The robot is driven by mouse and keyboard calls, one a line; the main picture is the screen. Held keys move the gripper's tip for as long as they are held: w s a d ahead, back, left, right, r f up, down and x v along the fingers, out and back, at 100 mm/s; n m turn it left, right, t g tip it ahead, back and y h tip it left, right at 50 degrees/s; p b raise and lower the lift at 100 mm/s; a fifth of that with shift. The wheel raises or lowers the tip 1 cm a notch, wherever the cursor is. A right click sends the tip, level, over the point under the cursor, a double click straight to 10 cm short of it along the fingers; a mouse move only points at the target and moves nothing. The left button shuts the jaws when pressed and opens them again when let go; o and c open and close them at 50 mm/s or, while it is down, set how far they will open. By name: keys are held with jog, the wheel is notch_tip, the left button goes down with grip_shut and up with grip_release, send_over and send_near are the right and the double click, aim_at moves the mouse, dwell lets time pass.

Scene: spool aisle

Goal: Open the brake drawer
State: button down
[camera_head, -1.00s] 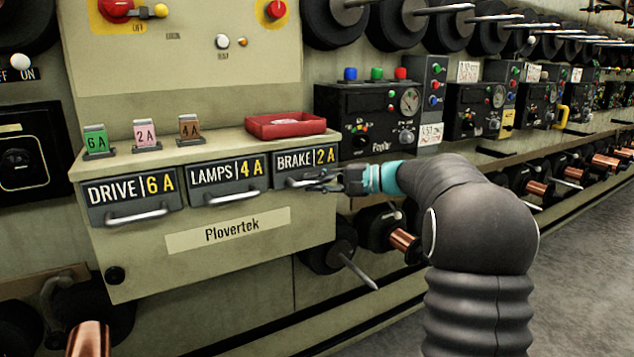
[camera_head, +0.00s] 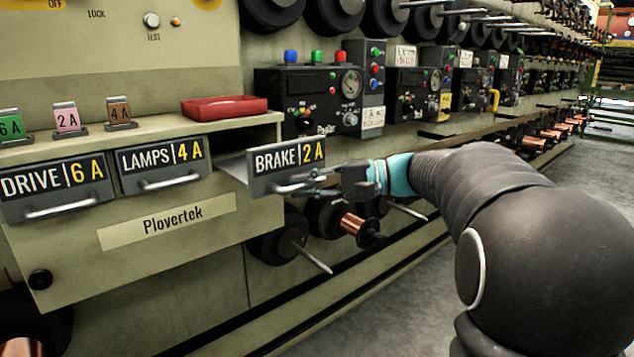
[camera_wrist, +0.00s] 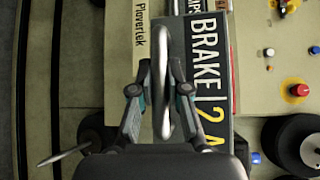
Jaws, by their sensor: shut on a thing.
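The brake drawer (camera_head: 287,164) has a dark front labelled BRAKE 2 A and stands partly pulled out of the cabinet, with its pale side showing at left. Its label also shows in the wrist view (camera_wrist: 206,60). The drawer's handle (camera_wrist: 162,95) is a pale curved bar. My gripper (camera_head: 318,183) is at the right part of this handle, and in the wrist view its two fingers (camera_wrist: 160,92) are on either side of the bar, shut on it. The inside of the drawer is mostly hidden in the head view.
The LAMPS drawer (camera_head: 163,165) and DRIVE drawer (camera_head: 52,188) beside it are shut. A red tray (camera_head: 224,107) and coloured fuse tags (camera_head: 67,118) stand on the ledge above. Spool pegs (camera_head: 305,255) stick out below. The floor (camera_head: 400,310) at right is clear.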

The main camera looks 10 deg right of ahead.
jog(key=shift+s, duration=0.25)
jog(key=c, duration=1.1)
grip_release()
jog(key=shift+c, duration=0.2)
jog(key=shift+d, duration=0.1)
jog(key=v, duration=1.2)
